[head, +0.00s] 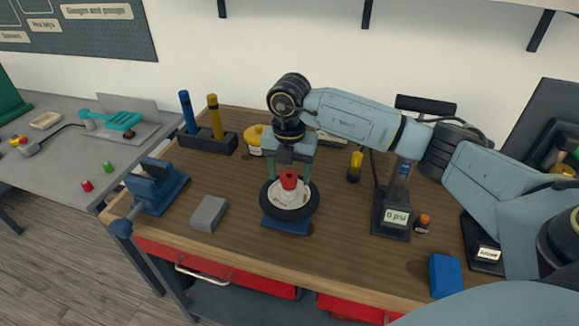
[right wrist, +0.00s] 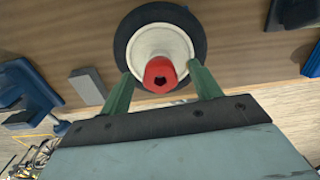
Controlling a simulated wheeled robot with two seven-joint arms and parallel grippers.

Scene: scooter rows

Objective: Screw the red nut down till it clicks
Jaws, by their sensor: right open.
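The red nut (head: 288,179) sits on top of the white hub (head: 290,197) in the middle of a black tyre (head: 268,203), which lies flat on a blue stand (head: 284,226). My right gripper (head: 290,180) points down over the wheel, its two green fingers apart on either side of the nut. In the right wrist view the red nut (right wrist: 160,75) shows a dark hole in its face and lies between the open fingers (right wrist: 161,84), with gaps on both sides. The fingers do not touch it. How far the nut is down is hard to tell. My left gripper is not in view.
A blue vise (head: 158,187) and a grey block (head: 209,213) are left of the wheel. A holder with blue and yellow handles (head: 207,141) stands behind. A gauge with a display (head: 393,216) and a blue box (head: 445,275) are right. The wooden bench front is clear.

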